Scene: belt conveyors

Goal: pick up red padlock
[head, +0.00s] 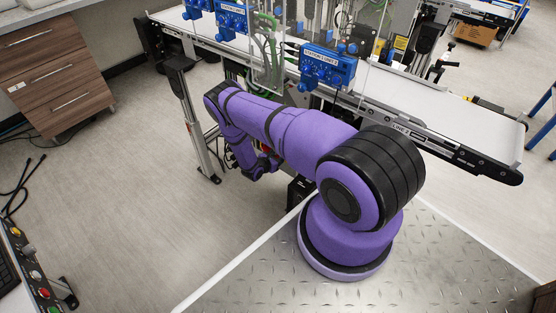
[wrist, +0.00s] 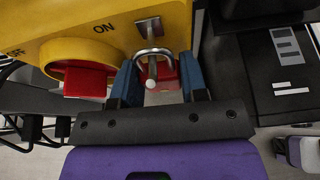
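The red padlock (wrist: 163,83) shows in the wrist view, upper middle, with its metal shackle (wrist: 150,29) through a grey tab on a yellow switch box (wrist: 75,22). My gripper (wrist: 157,72) has its two blue fingers apart, one on each side of the padlock's red body. The fingers are very near its sides; I see no clear grip on it. In the head view my purple arm reaches down beside the conveyor; the padlock cannot be made out there, and my gripper is hidden behind the arm.
A red rotary knob (wrist: 85,80) sits left of the padlock on the box, near ON and OFF lettering. Black equipment (wrist: 268,75) stands close on the right. The conveyor (head: 440,105) and its metal leg (head: 196,125) are near my arm.

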